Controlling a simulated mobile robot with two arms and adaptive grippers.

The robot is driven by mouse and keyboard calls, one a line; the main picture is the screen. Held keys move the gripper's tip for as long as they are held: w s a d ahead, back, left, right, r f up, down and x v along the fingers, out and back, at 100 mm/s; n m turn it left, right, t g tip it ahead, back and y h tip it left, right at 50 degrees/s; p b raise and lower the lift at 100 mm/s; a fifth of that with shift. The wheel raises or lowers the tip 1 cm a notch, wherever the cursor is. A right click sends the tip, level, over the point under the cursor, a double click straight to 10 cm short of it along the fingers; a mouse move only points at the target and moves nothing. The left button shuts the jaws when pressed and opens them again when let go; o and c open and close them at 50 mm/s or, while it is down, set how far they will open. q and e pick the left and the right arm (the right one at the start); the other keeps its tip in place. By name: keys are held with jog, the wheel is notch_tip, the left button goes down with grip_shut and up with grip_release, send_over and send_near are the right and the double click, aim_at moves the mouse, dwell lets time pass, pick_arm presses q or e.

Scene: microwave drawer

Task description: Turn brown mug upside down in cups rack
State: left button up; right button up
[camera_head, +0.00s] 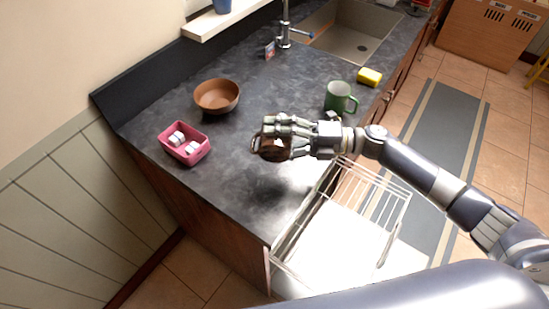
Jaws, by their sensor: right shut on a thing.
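My right gripper (284,138) comes in from the right and is shut on the brown mug (268,150). The mug is mostly hidden behind the fingers, so I cannot tell which way its opening faces. It is over the dark counter, beyond and to the left of the rack. The white wire cups rack (376,187) is pulled out at the counter's front, below and right of the gripper. It looks empty in the part I see. My left gripper is not in view.
On the dark counter (225,185) are a brown bowl (217,96), a pink basket (184,145) with white items, and a green mug (339,98) close behind my right wrist. A yellow sponge (369,77) lies near the sink (345,40). A faucet (284,30) stands behind.

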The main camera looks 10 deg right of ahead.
jog(key=shift+m, duration=0.4)
jog(key=shift+r+m+p, duration=0.25)
jog(key=shift+m+p, duration=0.6)
jog(key=shift+m, duration=0.35)
jog(key=shift+m+p, duration=0.4)
jog(key=shift+m, duration=1)
jog(key=shift+f+m, duration=0.25)
jog(key=shift+m, duration=0.25)
